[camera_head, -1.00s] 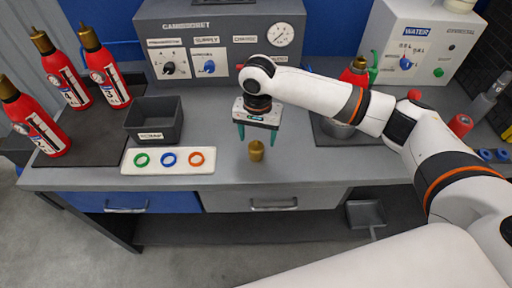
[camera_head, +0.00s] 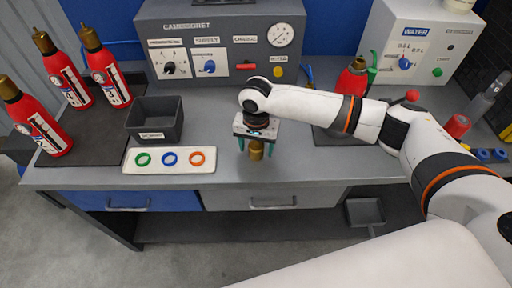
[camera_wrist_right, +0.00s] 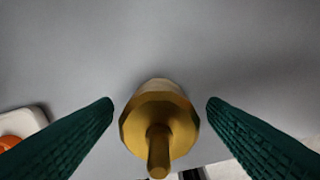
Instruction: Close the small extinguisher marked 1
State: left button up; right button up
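A brass valve head (camera_head: 256,150) stands on the bench near its front edge. My right gripper (camera_head: 256,152) is over it, pointing down, with its green fingers on either side. In the right wrist view, the brass head (camera_wrist_right: 160,120) is between the open fingers, with a gap on both sides. My left gripper is not in view.
Several red extinguishers with brass heads (camera_head: 37,122) stand on the dark mat at left. A grey bin (camera_head: 154,119) and a white tray (camera_head: 170,160) with green, blue and orange rings lie beside it. The control panel (camera_head: 220,45) and water box (camera_head: 415,50) stand behind.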

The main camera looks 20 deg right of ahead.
jog(key=c, duration=1.2)
jog(key=shift+r, duration=0.15)
notch_tip(320, 180, up, 10)
jog(key=shift+f+b, duration=0.1)
jog(key=shift+b, duration=0.4)
